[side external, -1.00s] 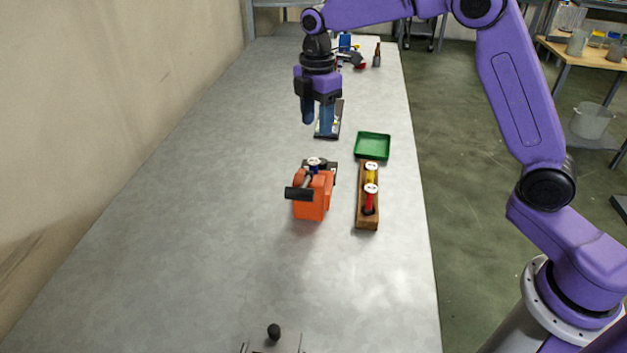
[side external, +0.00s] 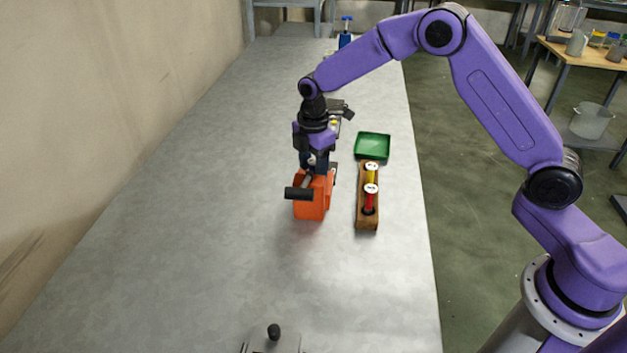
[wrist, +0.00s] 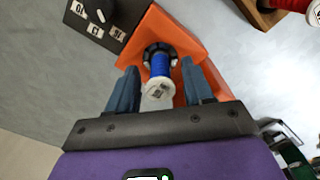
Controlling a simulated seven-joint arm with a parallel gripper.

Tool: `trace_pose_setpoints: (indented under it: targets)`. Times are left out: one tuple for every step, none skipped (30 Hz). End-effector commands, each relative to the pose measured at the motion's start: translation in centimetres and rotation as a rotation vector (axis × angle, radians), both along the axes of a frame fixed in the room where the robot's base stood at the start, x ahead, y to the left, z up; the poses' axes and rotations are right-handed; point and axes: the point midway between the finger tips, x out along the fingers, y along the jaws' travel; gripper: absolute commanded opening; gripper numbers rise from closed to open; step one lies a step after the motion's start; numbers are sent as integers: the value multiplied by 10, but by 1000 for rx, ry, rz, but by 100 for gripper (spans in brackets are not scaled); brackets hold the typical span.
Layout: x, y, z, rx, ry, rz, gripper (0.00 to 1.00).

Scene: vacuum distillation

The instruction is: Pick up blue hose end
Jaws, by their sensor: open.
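The blue hose end (wrist: 160,66) is a blue spool-like piece with a white cap. It sits in a dark round socket of the orange device (side external: 311,204), which also shows in the wrist view (wrist: 142,46). My gripper (wrist: 159,67) is open, with one finger on each side of the blue piece and visible gaps to both fingers. In the side view my gripper (side external: 314,164) is low over the back of the orange device and mostly hides the blue hose end there.
A wooden rack (side external: 367,224) right of the device holds a red hose end (side external: 370,199) and a yellow one (side external: 371,176). A green tray (side external: 373,146) lies behind it. The table's left side is clear.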

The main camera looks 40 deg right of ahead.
Motion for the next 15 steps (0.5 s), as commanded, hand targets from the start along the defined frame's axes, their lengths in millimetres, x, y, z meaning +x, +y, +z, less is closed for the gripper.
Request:
trace_pose_setpoints:
  targets:
    - [0, 0, -3, 0, 1, 0, 51]
    - [0, 0, -4, 0, 1, 0, 51]
    - [0, 0, -5, 0, 1, 0, 51]
    - [0, 0, -5, 0, 0, 0, 51]
    - [0, 0, -5, 0, 0, 0, 51]
    - [0, 0, -5, 0, 0, 0, 51]
    - [0, 0, -5, 0, 0, 0, 51]
    - [0, 0, -5, 0, 0, 0, 51]
    - [0, 0, -5, 0, 0, 0, 48]
    - [0, 0, -5, 0, 0, 0, 38]
    - [0, 0, -5, 0, 0, 0, 28]
    - [0, 0, -5, 0, 0, 0, 15]
    - [0, 0, -5, 0, 0, 0, 6]
    - [0, 0, -5, 0, 0, 0, 0]
    - [0, 0, -5, 0, 0, 0, 0]
